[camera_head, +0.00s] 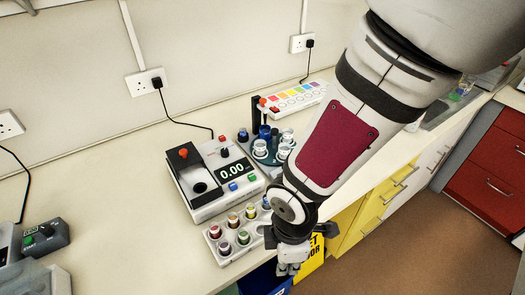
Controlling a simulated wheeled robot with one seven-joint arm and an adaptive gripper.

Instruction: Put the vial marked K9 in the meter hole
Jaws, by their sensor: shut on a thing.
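The meter (213,172) is a white box on the bench with a display reading 0.00. Its round dark hole (200,188) looks empty. In front of it is a pale rack (226,262) with several capped vials (233,220) in it. I cannot read K9 on any of them. My gripper (289,267) points down at the right front of the rack, near the bench's front edge. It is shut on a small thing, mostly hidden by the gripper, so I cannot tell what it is. My gripper and arm hide the rack's right end.
A round carousel (262,152) with white-capped vials stands behind and right of the meter. A strip with coloured squares (297,98) lies near the wall. A dark control box (45,238) is at the left. A yellow sign (311,262) stands below the edge.

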